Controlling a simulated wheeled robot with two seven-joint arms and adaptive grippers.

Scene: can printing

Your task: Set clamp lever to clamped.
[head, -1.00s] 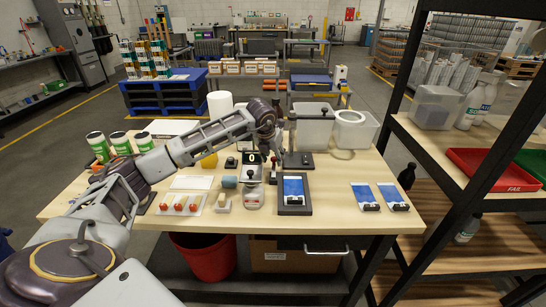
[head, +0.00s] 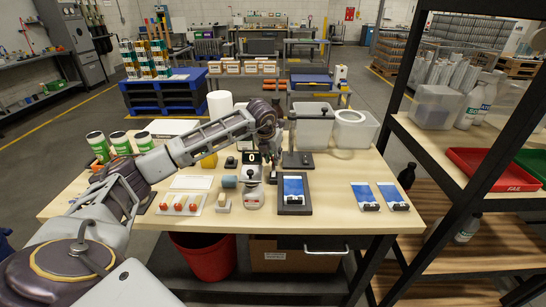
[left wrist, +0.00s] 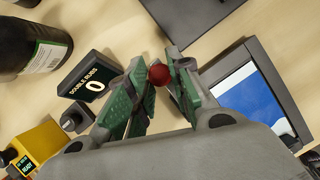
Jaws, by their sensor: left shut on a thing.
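The clamp lever shows as a round red knob (left wrist: 158,75) in the left wrist view; its shaft and base are hidden there. My left gripper (left wrist: 155,85) has its green-padded fingers closed around the knob. In the head view my left gripper (head: 271,160) points down at the middle of the table, behind the dark plate with a blue sheet (head: 293,190). The knob is hidden by the gripper in that view. I cannot tell the lever's setting. My right gripper is not in view.
A small counter display reading 0 (head: 252,157) stands just left of the gripper; the wrist view labels it "DOUBLE RUBS" (left wrist: 90,85). A tray with red-topped pieces (head: 180,204) lies at left, two blue cards (head: 380,196) at right. The table's front right is mostly clear.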

